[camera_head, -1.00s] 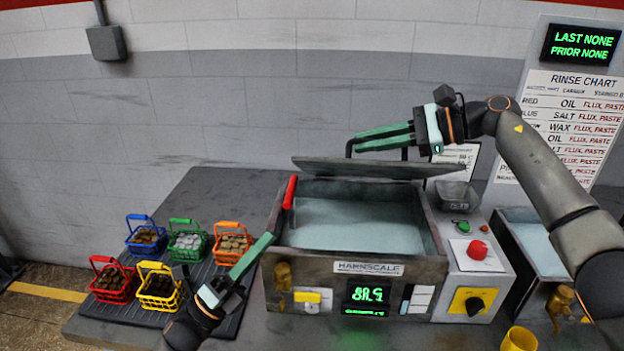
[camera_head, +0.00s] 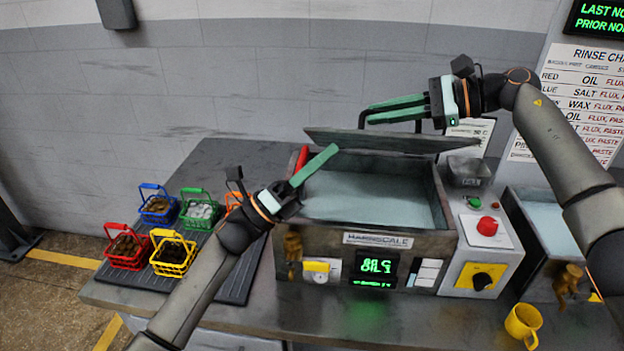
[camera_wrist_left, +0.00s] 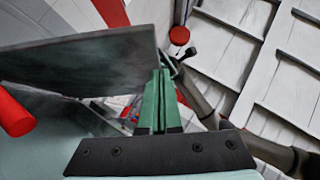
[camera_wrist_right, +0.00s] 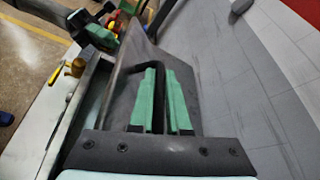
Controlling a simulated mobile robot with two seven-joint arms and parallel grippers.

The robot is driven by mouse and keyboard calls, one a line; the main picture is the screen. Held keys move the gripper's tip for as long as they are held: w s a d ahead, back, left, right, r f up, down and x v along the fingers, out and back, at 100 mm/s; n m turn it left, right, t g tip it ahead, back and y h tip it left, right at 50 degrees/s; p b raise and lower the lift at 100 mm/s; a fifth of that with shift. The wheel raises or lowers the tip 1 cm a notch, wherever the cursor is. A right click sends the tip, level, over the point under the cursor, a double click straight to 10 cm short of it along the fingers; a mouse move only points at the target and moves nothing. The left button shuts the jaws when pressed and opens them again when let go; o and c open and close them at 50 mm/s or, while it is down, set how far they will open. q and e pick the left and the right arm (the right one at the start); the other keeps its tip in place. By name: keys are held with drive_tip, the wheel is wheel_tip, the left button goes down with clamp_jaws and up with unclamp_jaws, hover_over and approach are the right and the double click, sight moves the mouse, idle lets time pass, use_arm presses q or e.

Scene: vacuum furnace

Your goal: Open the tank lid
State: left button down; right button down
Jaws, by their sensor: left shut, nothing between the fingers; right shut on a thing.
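The tank (camera_head: 345,230) is a grey box on the bench with pale liquid (camera_head: 370,196) inside. Its dark grey lid (camera_head: 395,141) is raised off the opening and stands tilted at the back edge. The lid fills the upper left of the left wrist view (camera_wrist_left: 80,80). My right gripper (camera_head: 385,112) is shut on the lid's black handle (camera_head: 362,119); the handle also shows between its fingers in the right wrist view (camera_wrist_right: 158,95). My left gripper (camera_head: 318,164) is shut and empty over the tank's left side, near the red grip (camera_head: 301,159), which it partly hides.
Small baskets of parts, such as the red basket (camera_head: 125,258), stand on a dark mat at the left. A control box (camera_head: 490,255) with a red button (camera_head: 487,227) adjoins the tank's right. A yellow mug (camera_head: 522,323) stands near the front edge.

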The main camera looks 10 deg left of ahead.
use_arm(q)
drive_tip(key=shift+w+r, duration=0.35)
drive_tip(key=shift+r, duration=0.15)
